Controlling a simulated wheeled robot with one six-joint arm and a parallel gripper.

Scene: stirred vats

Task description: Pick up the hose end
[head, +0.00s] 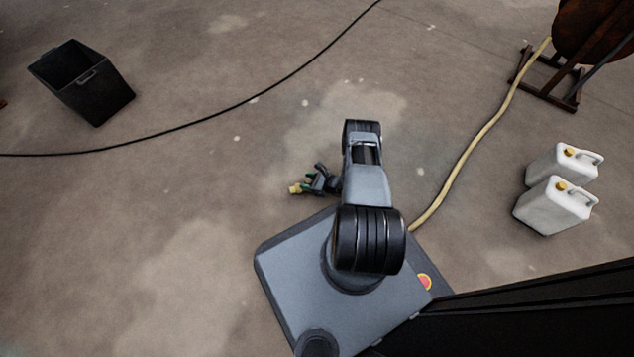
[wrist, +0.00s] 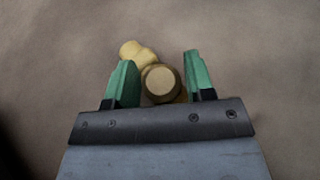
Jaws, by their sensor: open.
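The yellow hose (head: 476,147) runs from a rusty vat or drum at the upper right down across the floor and passes out of sight behind my arm and base. My gripper (head: 302,187) is low over the floor, left of my arm. In the wrist view my gripper (wrist: 157,78) has its two green fingers apart. The yellow-tan hose end (wrist: 161,84) shows its round face between the fingers, with a gap on the right side. A paler yellow piece (wrist: 133,50) lies just beyond it. I cannot tell whether the left finger touches the hose.
A rusty round vat on a dark frame (head: 552,80) stands upper right. Two white jugs with yellow caps (head: 553,205) stand at the right. A black bin (head: 84,82) is at upper left. A black cable (head: 240,103) crosses the floor. The floor at lower left is clear.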

